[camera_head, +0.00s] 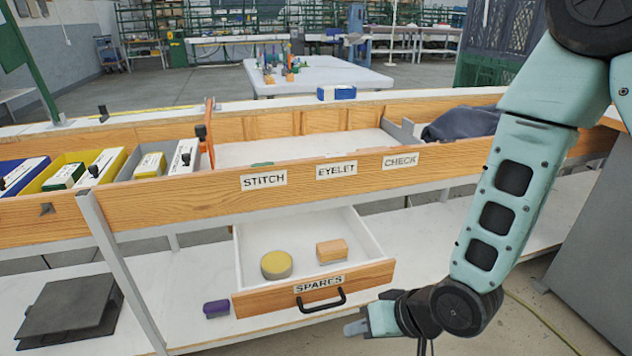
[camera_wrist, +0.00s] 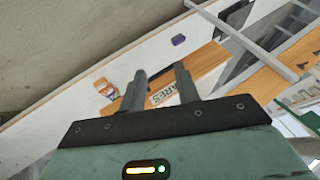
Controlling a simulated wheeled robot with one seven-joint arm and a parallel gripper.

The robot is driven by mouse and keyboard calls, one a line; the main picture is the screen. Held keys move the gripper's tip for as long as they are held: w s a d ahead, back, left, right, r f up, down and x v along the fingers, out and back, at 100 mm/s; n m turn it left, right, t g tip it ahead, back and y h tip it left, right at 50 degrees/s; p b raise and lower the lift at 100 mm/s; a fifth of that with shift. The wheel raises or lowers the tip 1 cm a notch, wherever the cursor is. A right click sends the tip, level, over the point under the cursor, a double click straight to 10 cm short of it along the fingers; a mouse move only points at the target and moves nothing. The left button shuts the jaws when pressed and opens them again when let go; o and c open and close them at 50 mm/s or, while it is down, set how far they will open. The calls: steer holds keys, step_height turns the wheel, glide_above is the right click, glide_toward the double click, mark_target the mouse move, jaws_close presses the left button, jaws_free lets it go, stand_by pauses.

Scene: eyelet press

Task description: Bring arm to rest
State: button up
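My arm reaches down the right side of the head view. My gripper (camera_head: 357,327) is low at the right, in front of the pulled-out SPARES drawer (camera_head: 372,277) and just right of and below its black handle (camera_head: 321,300). In the wrist view, my gripper's two fingers (camera_wrist: 160,76) stand apart with nothing held between them. The drawer's wooden front (camera_wrist: 205,65) and part of its label show behind them. The drawer holds a round yellow-topped piece (camera_head: 277,264) and a tan block (camera_head: 332,250). Whether a finger touches the handle is unclear.
Above is the bench with STITCH, EYELET and CHECK labels (camera_head: 336,170), coloured bins (camera_head: 60,176) and dark cloth (camera_head: 462,124). A grey cabinet (camera_head: 596,245) stands right.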

steer(key=s+d+r+n+g+h, duration=0.2)
steer(key=s+d+r+n+h, duration=0.1)
steer(key=s+r, duration=0.45)
steer(key=s+d+r+n+g+h, duration=0.25)
steer(key=s+r, duration=0.35)
steer(key=r, duration=0.3)
step_height(320, 180, up, 19)
steer(key=p, duration=1.9)
steer(key=shift+s, duration=0.25)
